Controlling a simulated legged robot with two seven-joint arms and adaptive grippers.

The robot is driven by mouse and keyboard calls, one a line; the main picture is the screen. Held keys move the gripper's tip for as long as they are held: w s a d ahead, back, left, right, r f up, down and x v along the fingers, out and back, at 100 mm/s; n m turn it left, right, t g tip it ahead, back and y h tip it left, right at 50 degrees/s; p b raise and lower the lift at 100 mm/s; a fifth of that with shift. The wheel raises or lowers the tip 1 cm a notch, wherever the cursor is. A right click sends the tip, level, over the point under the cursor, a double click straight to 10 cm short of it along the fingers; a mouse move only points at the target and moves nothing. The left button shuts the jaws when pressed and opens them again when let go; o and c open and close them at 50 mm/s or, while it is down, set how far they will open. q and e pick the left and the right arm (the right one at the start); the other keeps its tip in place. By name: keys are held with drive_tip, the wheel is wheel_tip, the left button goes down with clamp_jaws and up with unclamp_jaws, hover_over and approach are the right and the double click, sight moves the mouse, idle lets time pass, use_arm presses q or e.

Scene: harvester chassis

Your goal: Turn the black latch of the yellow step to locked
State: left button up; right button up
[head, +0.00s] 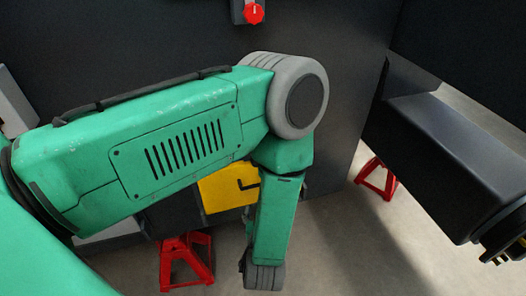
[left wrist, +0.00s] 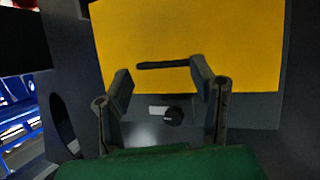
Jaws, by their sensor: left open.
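The yellow step (head: 222,190) shows in the head view, partly covered by my left arm. Its black latch (head: 247,184) is a small bent dark bar there. In the left wrist view the yellow step (left wrist: 215,35) fills the upper middle, and the black latch (left wrist: 163,65) lies nearly horizontal across its lower part. My left gripper (left wrist: 161,79) is open and empty. Its fingertips stand to the left and right of the latch's ends, apart from each other; I cannot tell whether they touch the step. In the head view the left fingers are hidden or out of frame. My right gripper is not in view.
Red stands (head: 186,262) are on the floor below the chassis, another (head: 377,178) farther right. A red knob (head: 253,13) sits on the dark chassis wall (head: 345,60). A dark beam (head: 440,150) juts in at right. Below the step is a round black knob (left wrist: 173,117).

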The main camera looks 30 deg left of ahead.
use_arm(q)
drive_tip(key=d+r+n+t+y+p, duration=0.1)
drive_tip(key=d+r+n+y+p, duration=0.1)
drive_tip(key=d+r+n+y, duration=0.45)
drive_tip(key=shift+m, duration=0.65)
drive_tip(key=x, duration=0.5)
drive_tip(key=s+a+r+x, duration=0.1)
drive_tip(key=x, duration=0.9)
drive_tip(key=shift+s+a+r+b, duration=0.25)
drive_tip(key=shift+s+r+b, duration=0.05)
drive_tip(key=shift+s+r, duration=0.1)
drive_tip(key=shift+a, duration=0.3)
drive_tip(key=shift+d, duration=0.4)
clamp_jaws()
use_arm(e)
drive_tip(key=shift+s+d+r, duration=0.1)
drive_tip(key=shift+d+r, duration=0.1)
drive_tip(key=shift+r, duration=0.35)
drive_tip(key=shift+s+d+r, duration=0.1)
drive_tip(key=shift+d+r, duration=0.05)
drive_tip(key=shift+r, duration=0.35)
